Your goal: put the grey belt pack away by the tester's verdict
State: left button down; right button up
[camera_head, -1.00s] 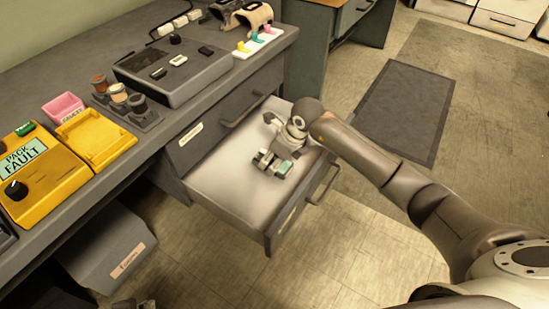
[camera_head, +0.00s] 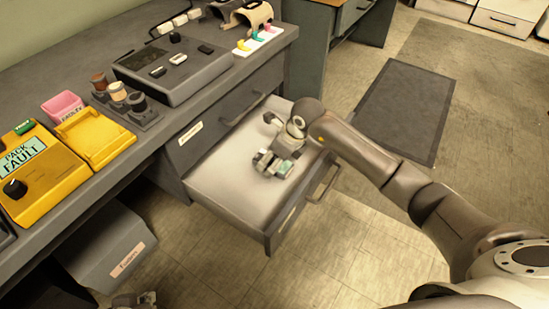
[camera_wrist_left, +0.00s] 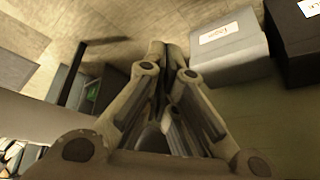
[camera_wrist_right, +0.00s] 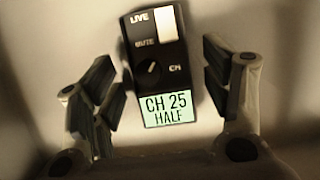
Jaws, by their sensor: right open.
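The belt pack (camera_wrist_right: 155,62) is dark, with a knob, a white switch and a lit screen reading "CH 25 HALF". It lies on the pale floor of the open drawer (camera_head: 225,183); its lit end (camera_head: 284,169) shows in the head view. My right gripper (camera_head: 271,163) is above it, open, with fingers on either side and gaps between; it also shows in the right wrist view (camera_wrist_right: 160,85). The yellow tester (camera_head: 45,185) on the bench displays "PACK FAULT". My left gripper (camera_wrist_left: 164,50) is low by the bench, its fingers together and empty.
A dark console (camera_head: 172,72) and small cylinders (camera_head: 118,92) are farther along. A labelled grey box (camera_head: 105,250) is under the bench.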

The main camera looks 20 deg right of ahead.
aim_at(284, 166)
pick_arm(q)
jog(key=shift+s, duration=0.15)
pick_arm(e)
jog(key=shift+r+p, duration=0.55)
jog(key=shift+r, duration=0.2)
pick_arm(q)
jog(key=shift+s+a+f+g+p, duration=0.25)
jog(key=shift+s+g+p, duration=0.3)
jog(key=shift+s, duration=0.15)
jog(key=shift+s+a+f+g+p, duration=0.1)
jog(key=shift+s+a+g+p, duration=0.15)
jog(key=shift+s+g+p, duration=0.35)
pick_arm(e)
jog(key=v, duration=1.1)
jog(key=shift+s+r, duration=0.2)
jog(key=shift+r, duration=0.1)
pick_arm(q)
jog(key=shift+s, duration=0.1)
pick_arm(e)
jog(key=shift+d, duration=0.1)
